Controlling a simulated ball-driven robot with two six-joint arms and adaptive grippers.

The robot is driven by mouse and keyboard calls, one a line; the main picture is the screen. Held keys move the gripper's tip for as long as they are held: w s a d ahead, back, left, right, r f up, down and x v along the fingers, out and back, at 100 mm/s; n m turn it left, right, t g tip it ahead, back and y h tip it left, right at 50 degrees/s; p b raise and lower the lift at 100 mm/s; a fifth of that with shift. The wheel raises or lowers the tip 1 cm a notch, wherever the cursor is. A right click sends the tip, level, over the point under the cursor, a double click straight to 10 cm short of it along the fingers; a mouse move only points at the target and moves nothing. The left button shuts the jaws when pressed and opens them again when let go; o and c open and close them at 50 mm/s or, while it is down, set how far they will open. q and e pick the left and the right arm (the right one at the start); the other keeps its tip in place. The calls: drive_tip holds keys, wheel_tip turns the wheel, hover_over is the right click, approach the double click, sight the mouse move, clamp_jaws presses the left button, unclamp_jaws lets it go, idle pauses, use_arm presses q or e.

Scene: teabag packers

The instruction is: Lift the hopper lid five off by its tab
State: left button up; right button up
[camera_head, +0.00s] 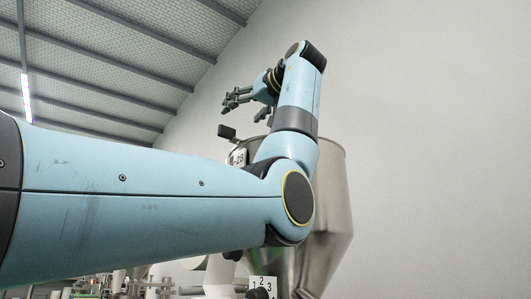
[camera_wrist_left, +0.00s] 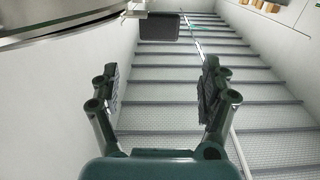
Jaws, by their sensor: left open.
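A steel hopper (camera_head: 333,205) stands behind my left arm in the head view. A dark tab (camera_head: 227,131) juts out at the left of its top; the lid itself is largely hidden behind my arm there. In the left wrist view, the round metal edge of the lid or hopper top (camera_wrist_left: 62,22) is at the upper left. The dark tab (camera_wrist_left: 158,29) sticks out from it, beyond the fingertips. My left gripper (camera_head: 243,108) is open and empty, above the tab and apart from it. Its two spread fingers also show in the left wrist view (camera_wrist_left: 160,85). My right gripper is not seen.
A white label (camera_head: 238,158) sits by the hopper's upper left. A numbered plate (camera_head: 262,284) and pale machine parts (camera_head: 150,285) are low in the head view. The plain wall (camera_head: 440,130) fills the right. The space around my left gripper looks clear.

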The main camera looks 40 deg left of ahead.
sight(227, 127)
use_arm(q)
drive_tip(key=p+x, duration=0.1)
drive_tip(key=x, duration=0.2)
drive_tip(key=p+x, duration=0.1)
drive_tip(key=x, duration=0.2)
drive_tip(key=f+p+x, duration=0.1)
drive_tip(key=p+x, duration=0.1)
drive_tip(key=shift+w+a+f, duration=0.1)
drive_tip(key=shift+w+a, duration=0.15)
drive_tip(key=shift+a, duration=0.1)
drive_tip(key=shift+a+f, duration=0.1)
drive_tip(key=shift+a, duration=0.1)
drive_tip(key=shift+d, duration=0.35)
drive_tip(key=c, duration=1)
clamp_jaws()
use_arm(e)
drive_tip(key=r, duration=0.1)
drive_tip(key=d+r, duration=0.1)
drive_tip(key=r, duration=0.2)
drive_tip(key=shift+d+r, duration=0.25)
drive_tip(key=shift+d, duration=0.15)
